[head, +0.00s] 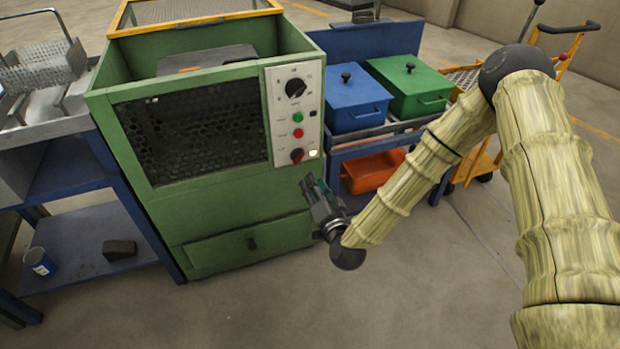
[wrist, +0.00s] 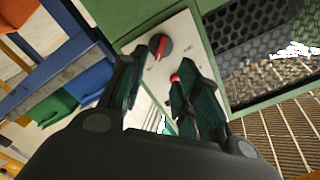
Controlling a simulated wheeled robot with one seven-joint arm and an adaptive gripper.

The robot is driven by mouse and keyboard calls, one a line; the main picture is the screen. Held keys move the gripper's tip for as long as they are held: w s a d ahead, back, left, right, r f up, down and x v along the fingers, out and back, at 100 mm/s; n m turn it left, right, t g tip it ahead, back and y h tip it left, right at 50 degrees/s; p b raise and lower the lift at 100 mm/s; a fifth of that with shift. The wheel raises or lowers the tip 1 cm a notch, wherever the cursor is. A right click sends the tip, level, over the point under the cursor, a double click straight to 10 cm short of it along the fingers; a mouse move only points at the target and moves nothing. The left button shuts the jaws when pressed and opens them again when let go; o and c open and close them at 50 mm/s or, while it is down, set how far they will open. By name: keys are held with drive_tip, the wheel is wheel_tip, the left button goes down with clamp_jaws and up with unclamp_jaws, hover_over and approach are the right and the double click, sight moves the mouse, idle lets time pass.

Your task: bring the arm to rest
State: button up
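My arm, in pale ribbed covers, reaches in from the right of the head view and bends down to my gripper (head: 318,190). The gripper is in front of the lower right of the green furnace (head: 215,225), close to its control panel (head: 311,95). In the wrist view the two dark green finger pads of my gripper (wrist: 160,95) stand apart with the panel visible between them. Nothing is held between them. A red-marked knob (wrist: 162,47) and a red button (wrist: 175,78) show just beyond the fingers. Whether the fingers touch the panel cannot be told.
A blue lidded box (head: 352,100) and a green lidded box (head: 410,85) stand on a rack right of the furnace, above an orange bin (head: 372,172). A blue bench (head: 75,180) stands left. A yellow trolley (head: 478,160) is behind my arm. The front floor is clear.

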drive_tip(key=shift+s+d, duration=0.1)
drive_tip(key=shift+s, duration=0.2)
drive_tip(key=s+d+f+n+g+h, duration=0.15)
drive_tip(key=s+f+g, duration=0.25)
drive_tip(key=s+f, duration=0.45)
drive_tip(key=s+d+f+n+g, duration=0.2)
drive_tip(key=s+d+f+g, duration=0.15)
drive_tip(key=s+f, duration=0.45)
drive_tip(key=s+d+f+n+g+h, duration=0.1)
drive_tip(key=s+d+f+g, duration=0.15)
drive_tip(key=s+d, duration=0.4)
drive_tip(key=s+d+f+g+h, duration=0.2)
drive_tip(key=s+d+g, duration=0.15)
drive_tip(key=s, duration=0.55)
drive_tip(key=s+d+f+n+g+h, duration=0.1)
drive_tip(key=s+d+f+g, duration=0.25)
drive_tip(key=s, duration=0.45)
wheel_tip(320, 180, up, 21)
drive_tip(key=p, duration=2)
drive_tip(key=shift+s+d, duration=0.2)
drive_tip(key=shift+s, duration=0.05)
drive_tip(key=shift+a+r, duration=0.1)
